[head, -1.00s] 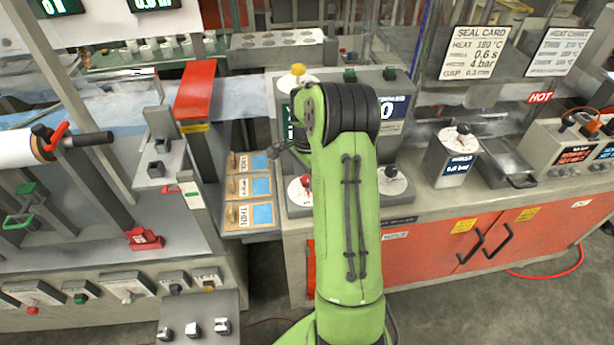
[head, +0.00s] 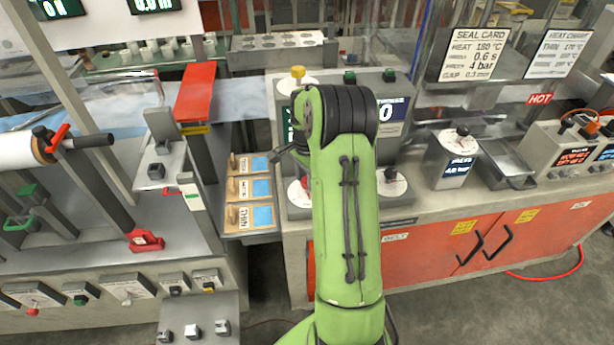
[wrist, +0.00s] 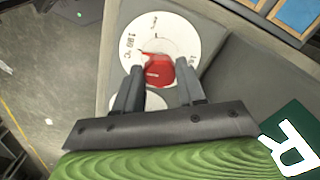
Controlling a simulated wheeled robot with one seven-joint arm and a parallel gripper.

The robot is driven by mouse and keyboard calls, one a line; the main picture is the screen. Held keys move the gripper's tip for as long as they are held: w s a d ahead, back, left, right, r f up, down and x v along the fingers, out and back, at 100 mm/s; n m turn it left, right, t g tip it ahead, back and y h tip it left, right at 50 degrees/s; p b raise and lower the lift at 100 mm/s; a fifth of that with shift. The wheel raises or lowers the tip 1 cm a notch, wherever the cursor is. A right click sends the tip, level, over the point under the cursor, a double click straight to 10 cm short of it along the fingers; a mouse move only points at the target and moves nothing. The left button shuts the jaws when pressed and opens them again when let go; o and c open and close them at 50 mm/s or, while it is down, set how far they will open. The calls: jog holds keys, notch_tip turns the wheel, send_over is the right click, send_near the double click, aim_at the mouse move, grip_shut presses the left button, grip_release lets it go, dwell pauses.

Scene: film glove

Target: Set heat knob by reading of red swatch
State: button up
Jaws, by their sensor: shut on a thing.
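The red heat knob (wrist: 158,70) sits on a white round dial (wrist: 183,35) marked 100 °C in the wrist view. My gripper (wrist: 160,80) has one finger on each side of the knob and is shut on it. In the head view the dial (head: 297,197) shows at the left edge of my green arm, which hides most of the gripper. A heat chart (head: 562,52) and a seal card (head: 474,54) hang at the upper right. Three sample cards with blue squares (head: 262,188) lie left of the dial. I cannot pick out a red swatch.
A second dial (head: 393,186) with a black knob is right of my arm. A yellow button (head: 298,73) tops the machine housing. A red-topped post (head: 196,92) stands at the left.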

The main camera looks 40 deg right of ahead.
jog(key=n, duration=0.6)
jog(key=shift+p, duration=0.4)
jog(key=n, duration=1)
jog(key=shift+n, duration=0.4)
jog(key=n, duration=0.5)
jog(key=shift+n, duration=0.4)
jog(key=shift+d, duration=0.1)
jog(key=o, duration=1.1)
jog(key=shift+c, duration=0.2)
